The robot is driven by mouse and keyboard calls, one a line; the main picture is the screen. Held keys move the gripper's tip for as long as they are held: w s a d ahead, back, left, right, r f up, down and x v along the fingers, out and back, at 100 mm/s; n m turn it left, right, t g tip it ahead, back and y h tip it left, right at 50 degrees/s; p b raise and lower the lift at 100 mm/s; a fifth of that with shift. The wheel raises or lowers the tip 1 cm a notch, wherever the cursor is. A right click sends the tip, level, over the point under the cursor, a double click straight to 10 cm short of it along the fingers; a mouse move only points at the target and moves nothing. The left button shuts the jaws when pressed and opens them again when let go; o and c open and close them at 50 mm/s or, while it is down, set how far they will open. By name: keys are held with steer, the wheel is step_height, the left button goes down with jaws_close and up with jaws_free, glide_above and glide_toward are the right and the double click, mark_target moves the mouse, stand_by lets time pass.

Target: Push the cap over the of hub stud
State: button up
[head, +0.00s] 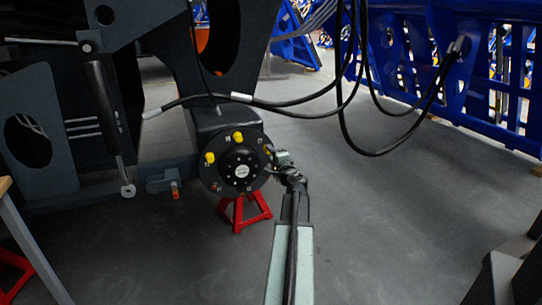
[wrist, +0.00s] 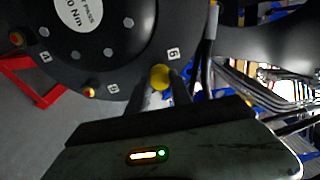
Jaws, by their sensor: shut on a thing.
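The round black hub (head: 238,170) faces me in the head view, with studs around its rim. Two yellow caps (head: 238,137) (head: 210,157) sit on studs at its top and upper left. My gripper (head: 268,151) is at the hub's right rim. In the wrist view my gripper (wrist: 161,84) is shut on a yellow cap (wrist: 160,76), held between the two fingers at the hub rim beside the label 6. The stud under this cap is hidden, so I cannot tell how far the cap is over it. Bare brassy studs (wrist: 90,92) (wrist: 16,39) show near other labels.
A red stand (head: 240,210) is under the hub. Black hoses (head: 300,106) hang above and to the right. The dark chassis (head: 170,130) is behind and left. A blue frame (head: 430,60) stands at the back right. Grey floor is open to the right.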

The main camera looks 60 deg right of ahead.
steer(key=shift+x, duration=0.85)
steer(key=o, duration=1.1)
steer(key=shift+c, duration=0.2)
steer(key=shift+a, duration=0.1)
steer(key=shift+v, duration=2.45)
steer(key=v, duration=0.8)
